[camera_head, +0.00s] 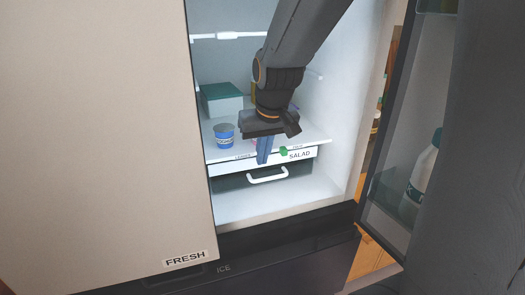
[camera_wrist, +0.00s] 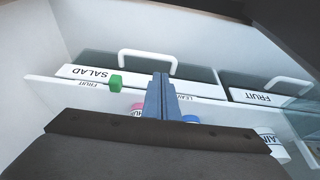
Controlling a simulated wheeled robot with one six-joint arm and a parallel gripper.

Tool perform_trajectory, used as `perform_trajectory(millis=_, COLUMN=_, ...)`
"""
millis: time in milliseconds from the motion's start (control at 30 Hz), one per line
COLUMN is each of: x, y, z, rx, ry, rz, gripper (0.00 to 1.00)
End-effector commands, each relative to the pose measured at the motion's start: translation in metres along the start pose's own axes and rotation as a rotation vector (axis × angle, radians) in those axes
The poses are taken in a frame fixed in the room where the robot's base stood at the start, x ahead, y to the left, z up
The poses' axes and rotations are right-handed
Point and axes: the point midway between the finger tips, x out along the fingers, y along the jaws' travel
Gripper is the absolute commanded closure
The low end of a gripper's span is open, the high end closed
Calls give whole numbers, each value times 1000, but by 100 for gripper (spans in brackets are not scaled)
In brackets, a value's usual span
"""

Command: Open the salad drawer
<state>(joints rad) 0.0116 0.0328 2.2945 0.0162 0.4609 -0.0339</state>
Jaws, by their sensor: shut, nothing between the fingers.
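The salad drawer (camera_head: 235,182) is a dark-fronted drawer low inside the open fridge. It has a white handle (camera_head: 267,176) and a white SALAD label (camera_head: 299,155). It looks closed. In the wrist view the drawer's handle (camera_wrist: 147,60) is above the fingers and the label (camera_wrist: 90,73) is to their left. My gripper (camera_head: 263,158) points down with its blue fingers together and empty. In the head view the fingertips are just above the handle, apart from it as far as I can tell. The fingers (camera_wrist: 158,95) also show in the wrist view.
A shelf with a labelled front edge lies above the drawer, with a green clip (camera_head: 283,151), a blue cup (camera_head: 224,135) and a green-lidded box (camera_head: 221,98). A second drawer marked FRUIT (camera_wrist: 265,97) sits beside it. The open fridge door (camera_head: 410,110) stands at right, holding a white bottle (camera_head: 422,170).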

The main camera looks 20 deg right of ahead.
Motion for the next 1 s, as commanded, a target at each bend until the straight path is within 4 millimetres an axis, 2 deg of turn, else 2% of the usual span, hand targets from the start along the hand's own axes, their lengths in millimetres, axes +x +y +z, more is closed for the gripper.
perform_trajectory(millis=200, x=35, y=-1, z=2, rx=-2, ry=-5, rz=-1, gripper=100)
perform_trajectory(millis=400, x=54, y=-2, z=2, rx=-3, ry=-3, rz=-1, gripper=100)
perform_trajectory(millis=600, x=61, y=-2, z=1, rx=-3, ry=-1, rz=-1, gripper=100)
perform_trajectory(millis=1000, x=61, y=-2, z=1, rx=-3, ry=-1, rz=-1, gripper=100)
